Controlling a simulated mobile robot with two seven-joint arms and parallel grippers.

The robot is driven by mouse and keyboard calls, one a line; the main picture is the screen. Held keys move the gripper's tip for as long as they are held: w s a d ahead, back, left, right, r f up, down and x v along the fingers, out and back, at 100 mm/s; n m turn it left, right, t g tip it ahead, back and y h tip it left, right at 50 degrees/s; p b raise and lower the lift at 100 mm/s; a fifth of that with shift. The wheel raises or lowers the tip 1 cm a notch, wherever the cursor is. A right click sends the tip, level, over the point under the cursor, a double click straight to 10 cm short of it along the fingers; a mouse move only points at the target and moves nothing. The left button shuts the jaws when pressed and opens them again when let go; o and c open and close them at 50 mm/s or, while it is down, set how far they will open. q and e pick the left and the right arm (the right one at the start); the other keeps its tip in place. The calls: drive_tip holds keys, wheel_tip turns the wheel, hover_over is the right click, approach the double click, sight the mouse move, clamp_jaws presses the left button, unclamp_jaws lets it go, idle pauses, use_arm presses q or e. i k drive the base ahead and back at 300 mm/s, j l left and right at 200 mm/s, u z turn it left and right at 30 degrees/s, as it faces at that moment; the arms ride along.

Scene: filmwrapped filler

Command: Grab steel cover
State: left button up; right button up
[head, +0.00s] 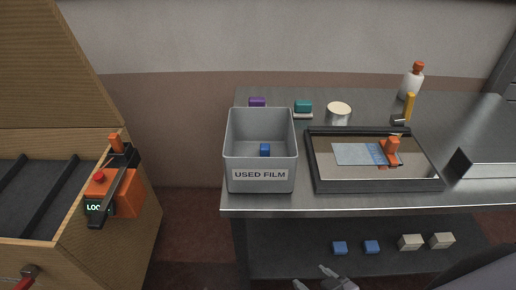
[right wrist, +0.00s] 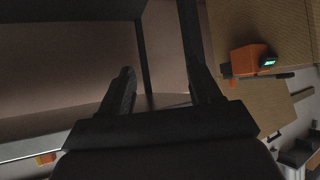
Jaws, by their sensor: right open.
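A steel cover, seen as a low box-like steel piece (head: 490,163), sits at the right end of the steel table, its right part cut off by the picture edge. I cannot tell for sure that it is the cover. My right gripper (head: 310,276) is at the bottom middle of the head view, in front of the table and well left of the steel piece. In the right wrist view, its two dark fingers (right wrist: 158,60) stand apart with nothing between them. My left gripper is not in view.
A grey USED FILM bin (head: 233,160) with a blue block stands at the table's left. A black-framed tray (head: 320,170) holds a blue sheet and an orange tool. A bottle (head: 412,82) stands behind. Blocks lie on the lower shelf (head: 300,262). A wooden machine with an orange latch (head: 125,195) stands left.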

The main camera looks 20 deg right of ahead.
sight(469, 162)
drive_tip(key=z, duration=2.15)
drive_tip(key=i+l+u, duration=0.15)
drive_tip(key=u, duration=0.25)
drive_tip(key=i+l+u, duration=0.1)
drive_tip(key=l+u, duration=0.25)
drive_tip(key=i+l+u, duration=0.15)
drive_tip(key=l, duration=0.2)
drive_tip(key=l+u, duration=0.1)
drive_tip(key=l, duration=0.25)
drive_tip(key=i+l, duration=0.1)
drive_tip(key=l, duration=0.4)
drive_tip(key=i+l+u, duration=0.1)
drive_tip(key=l, duration=0.4)
drive_tip(key=i+l, duration=0.1)
drive_tip(key=l, duration=0.45)
drive_tip(key=i+j+u, duration=0.05)
